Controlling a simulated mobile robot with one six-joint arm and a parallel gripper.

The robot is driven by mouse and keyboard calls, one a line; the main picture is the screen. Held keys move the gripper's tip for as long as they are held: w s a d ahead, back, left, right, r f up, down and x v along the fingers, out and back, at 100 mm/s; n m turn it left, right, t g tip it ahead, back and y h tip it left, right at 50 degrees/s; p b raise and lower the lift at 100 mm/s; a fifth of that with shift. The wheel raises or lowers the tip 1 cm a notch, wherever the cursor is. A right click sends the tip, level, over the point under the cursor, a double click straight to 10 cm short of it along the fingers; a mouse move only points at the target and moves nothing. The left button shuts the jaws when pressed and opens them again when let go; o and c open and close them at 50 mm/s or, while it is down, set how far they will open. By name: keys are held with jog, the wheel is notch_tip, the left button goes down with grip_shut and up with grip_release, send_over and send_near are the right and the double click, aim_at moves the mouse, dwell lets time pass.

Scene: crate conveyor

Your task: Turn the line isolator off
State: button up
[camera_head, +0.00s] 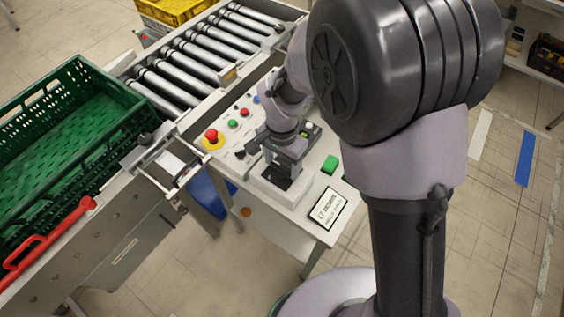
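The control panel (226,158) lies below the rollers at the centre. It carries a red mushroom button on a yellow base (212,137), small green and red buttons (238,118), and a small black knob (240,153). I cannot tell for sure which control is the line isolator; part of the panel is hidden behind my arm. My gripper (281,172) points down over a pale box with a dark top (265,190), right of the black knob. Its fingertips are too small and shadowed to tell whether they are open or holding anything.
The rollers (190,60) run to a yellow crate (172,10). A green block (330,164) and a label card (327,209) lie right of my gripper.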

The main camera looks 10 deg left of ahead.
jog(key=c, duration=0.9)
jog(key=shift+o, duration=0.3)
jog(key=shift+n, duration=0.3)
jog(key=n, duration=0.3)
jog(key=shift+n, duration=0.3)
jog(key=n+p, duration=0.1)
jog(key=n, duration=0.3)
jog(key=shift+n, duration=0.3)
jog(key=n+p, duration=0.1)
jog(key=n, duration=0.3)
jog(key=shift+r+n, duration=0.1)
jog(key=shift+n, duration=0.2)
jog(key=shift+n+p, duration=0.4)
jog(key=shift+n, duration=1.8)
